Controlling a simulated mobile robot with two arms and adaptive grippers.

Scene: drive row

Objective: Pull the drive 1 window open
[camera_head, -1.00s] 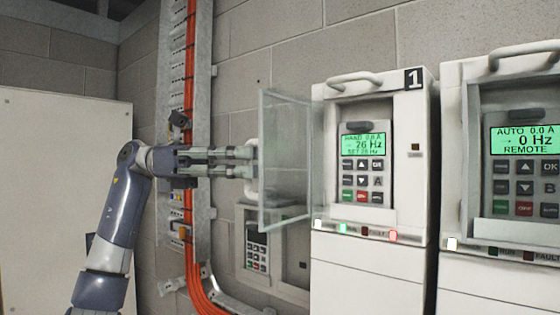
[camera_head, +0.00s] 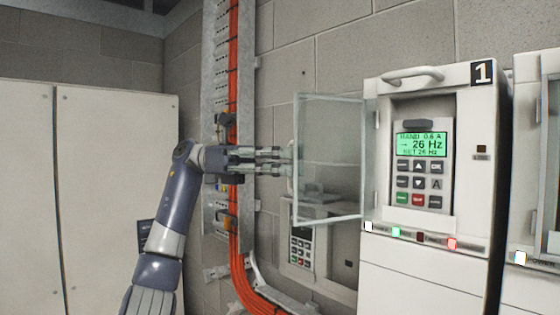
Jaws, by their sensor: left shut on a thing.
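The drive 1 window (camera_head: 335,155) is a clear pane with a pale frame, hinged at the left side of the drive 1 cabinet (camera_head: 425,281). It stands swung open to the left, clear of the keypad (camera_head: 418,185). The drive 1 display (camera_head: 421,144) is green and reads HAND and 26 Hz. My left gripper (camera_head: 284,160) is at the window's free left edge, shut on the pale handle (camera_head: 291,178) there. The fingertips and handle overlap, so the exact grip is partly hidden. My right gripper is out of view.
A second drive (camera_head: 549,170) stands to the right, cut off by the picture edge. Orange cables (camera_head: 234,200) run down a metal tray behind my left gripper. Another keypad unit (camera_head: 301,245) sits on the wall behind the window. Pale cabinets (camera_head: 110,190) stand at left.

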